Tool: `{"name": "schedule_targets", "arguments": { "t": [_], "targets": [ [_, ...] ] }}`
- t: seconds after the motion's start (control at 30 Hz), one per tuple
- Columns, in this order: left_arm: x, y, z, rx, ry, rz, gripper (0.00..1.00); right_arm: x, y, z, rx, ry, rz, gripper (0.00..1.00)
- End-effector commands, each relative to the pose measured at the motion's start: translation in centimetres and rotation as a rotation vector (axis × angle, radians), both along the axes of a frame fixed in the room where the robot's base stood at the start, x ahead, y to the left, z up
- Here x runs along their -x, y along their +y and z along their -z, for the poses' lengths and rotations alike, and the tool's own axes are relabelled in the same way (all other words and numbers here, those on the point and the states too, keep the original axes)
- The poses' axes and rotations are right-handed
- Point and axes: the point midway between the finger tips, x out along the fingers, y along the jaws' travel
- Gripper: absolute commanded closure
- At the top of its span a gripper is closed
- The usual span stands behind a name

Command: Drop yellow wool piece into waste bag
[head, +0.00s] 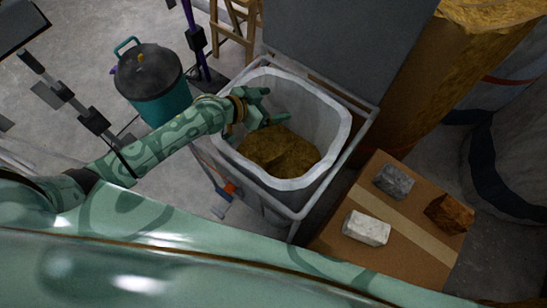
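The waste bag (334,114) is a white liner hanging open in a metal frame near the middle of the head view. Brownish-yellow wool (278,152) lies inside it, low against the near side; I cannot tell whether it is one piece or several. My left gripper (271,106) reaches in from the left over the bag's left rim. Its fingers are spread apart above the bag's opening, with nothing seen between them. The wool shows below the fingers, and the gap between them is hard to judge. My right gripper is out of view.
A cardboard box (400,236) at the right bears a grey lump (393,181), a white block (367,228) and an orange-brown chunk (449,214). A lidded teal bucket (158,98) stands on the floor left of the bag. A grey panel (345,40) rises behind it.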

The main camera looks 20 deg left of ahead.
Motion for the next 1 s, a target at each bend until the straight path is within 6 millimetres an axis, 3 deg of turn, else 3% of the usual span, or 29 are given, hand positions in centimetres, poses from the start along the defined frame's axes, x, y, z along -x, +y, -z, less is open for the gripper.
{"name": "schedule_targets", "arguments": {
  "t": [0.27,0.7,1.0],
  "targets": [
    [1.4,1.2,-1.2,-0.003,-0.001,0.0,0.19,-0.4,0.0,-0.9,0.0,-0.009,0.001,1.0],
    [9.2,7.3,-6.6,-0.005,0.0,0.002,0.19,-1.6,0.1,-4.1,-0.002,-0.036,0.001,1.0],
    [11.2,8.9,-7.8,0.0,0.001,0.0,0.19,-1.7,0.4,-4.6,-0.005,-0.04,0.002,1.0]
  ]
}}
